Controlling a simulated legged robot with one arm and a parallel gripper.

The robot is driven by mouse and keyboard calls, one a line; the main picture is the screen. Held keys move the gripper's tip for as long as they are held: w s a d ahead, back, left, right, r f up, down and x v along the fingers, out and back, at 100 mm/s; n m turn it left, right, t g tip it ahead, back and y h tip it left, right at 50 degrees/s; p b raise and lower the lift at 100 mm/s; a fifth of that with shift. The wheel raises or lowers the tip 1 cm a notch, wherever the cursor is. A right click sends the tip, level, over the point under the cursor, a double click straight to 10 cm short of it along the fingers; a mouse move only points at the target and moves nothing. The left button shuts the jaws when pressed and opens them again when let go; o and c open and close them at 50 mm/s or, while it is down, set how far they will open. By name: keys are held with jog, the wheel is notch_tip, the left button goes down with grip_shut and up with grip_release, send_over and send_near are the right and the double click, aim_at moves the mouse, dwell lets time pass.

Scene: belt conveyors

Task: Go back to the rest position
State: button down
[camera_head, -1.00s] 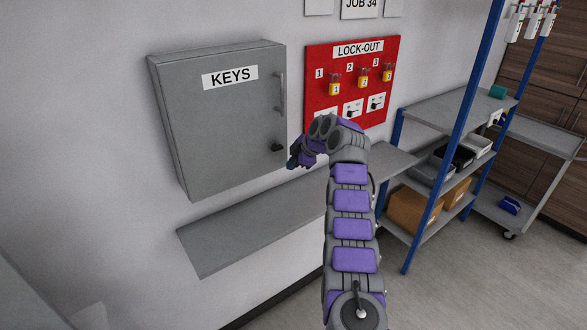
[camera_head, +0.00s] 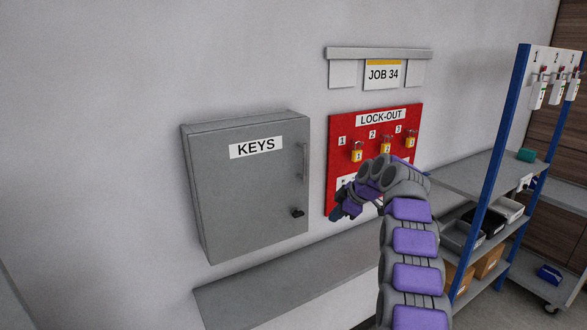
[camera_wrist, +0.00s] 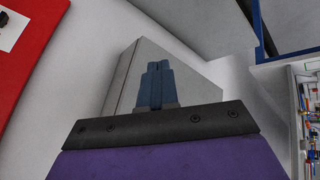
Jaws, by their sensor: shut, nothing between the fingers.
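My gripper (camera_head: 338,215) is at the end of my purple and grey arm, in front of the lower left of the red lock-out board (camera_head: 375,136). In the wrist view its blue-grey fingers (camera_wrist: 155,70) are together with nothing between them. Behind the fingers is a pale grey box-like shape (camera_wrist: 118,85). The grey KEYS cabinet (camera_head: 240,190) is closed on the wall, left of my gripper. Several yellow padlocks hang on the board, and my arm hides part of its lower right.
A grey shelf (camera_head: 270,280) runs along the wall below the cabinet. A blue-framed rack (camera_head: 492,170) with bins and boxes stands at the right. The JOB 34 sign (camera_head: 383,75) hangs above the board. Bare wall lies left of the cabinet.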

jog(key=s+a+r+m+g+b, duration=0.1)
jog(key=s+a+r+m, duration=0.15)
jog(key=s, duration=0.25)
jog(key=s+a+r+m+g, duration=0.1)
jog(key=s+a+m, duration=0.15)
jog(key=s, duration=0.25)
jog(key=s+a+f+m+g+h+b, duration=0.1)
jog(key=s+f+m+h, duration=0.15)
jog(key=s, duration=1.25)
jog(key=s+a+f+m+g+h+b, duration=0.1)
jog(key=s+f+m+g+b, duration=0.2)
jog(key=s, duration=1.3)
jog(key=s+d+f+m+h, duration=0.1)
jog(key=s+f, duration=0.3)
jog(key=s, duration=0.6)
jog(key=s+d+f+m, duration=0.2)
jog(key=s+f+m, duration=0.2)
jog(key=s, duration=0.6)
jog(key=shift+s+h, duration=0.3)
jog(key=shift+h, duration=0.05)
jog(key=shift+m, duration=0.25)
